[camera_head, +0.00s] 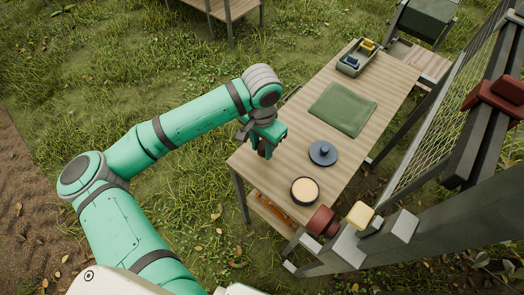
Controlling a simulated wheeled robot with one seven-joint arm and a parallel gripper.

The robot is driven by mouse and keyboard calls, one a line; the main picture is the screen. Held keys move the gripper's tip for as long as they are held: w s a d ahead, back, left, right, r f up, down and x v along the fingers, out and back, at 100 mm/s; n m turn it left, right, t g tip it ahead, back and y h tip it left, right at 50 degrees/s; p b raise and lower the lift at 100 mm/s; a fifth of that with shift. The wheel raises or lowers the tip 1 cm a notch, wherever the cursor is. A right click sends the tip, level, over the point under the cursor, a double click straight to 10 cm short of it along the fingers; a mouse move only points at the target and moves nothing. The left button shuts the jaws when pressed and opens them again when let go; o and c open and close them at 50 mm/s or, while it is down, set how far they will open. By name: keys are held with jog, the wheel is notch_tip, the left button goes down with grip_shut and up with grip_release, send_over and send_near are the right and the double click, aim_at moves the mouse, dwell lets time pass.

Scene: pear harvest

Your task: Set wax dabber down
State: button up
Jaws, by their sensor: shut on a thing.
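My gripper (266,140) is above the near left end of the wooden table (385,95), pointing down. It is shut on a small dark brown thing, seemingly the wax dabber (265,150), which shows just below the fingers. The gripper hides most of it, and I cannot tell whether its lower end touches the table. A round dark-rimmed pot (305,190) with pale cream contents, probably wax, stands at the table's near edge, right of and below my gripper in the picture.
A round blue-grey lid (323,153) with a knob lies near the pot. A green cloth (342,108) lies mid-table. A grey tray (345,67) with yellow and blue items stands at the far end. A post and netting frame (450,120) stands along the right side.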

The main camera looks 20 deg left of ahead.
aim_at(262, 153)
jog(key=shift+w+a+f, duration=0.1)
jog(key=shift+w+f, duration=0.05)
jog(key=shift+f, duration=1.55)
jog(key=shift+f, duration=0.15)
jog(key=o, duration=1)
notch_tip(262, 153, up, 12)
jog(key=shift+r, duration=0.2)
